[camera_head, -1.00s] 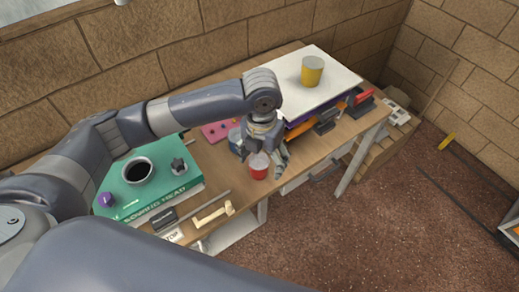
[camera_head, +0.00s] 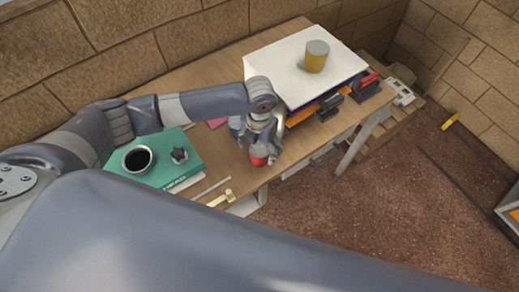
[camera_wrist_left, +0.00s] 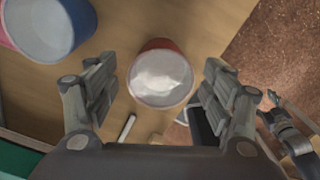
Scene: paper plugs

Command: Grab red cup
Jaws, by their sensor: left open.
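The red cup (camera_head: 259,160) stands near the front edge of the wooden table, partly hidden by my left gripper in the head view. In the left wrist view the red cup (camera_wrist_left: 161,76) is seen from above, with a pale inside. My left gripper (camera_head: 262,146) is over the cup and open. In the left wrist view its fingers (camera_wrist_left: 158,92) stand apart on either side of the cup, with a gap at each side. Whether they reach down to the cup's height I cannot tell.
A green book (camera_head: 150,174) holds a dark-filled bowl (camera_head: 138,159). A yellow cup (camera_head: 316,57) stands on a white board (camera_head: 282,62). The table (camera_head: 200,72) is bare at the back left.

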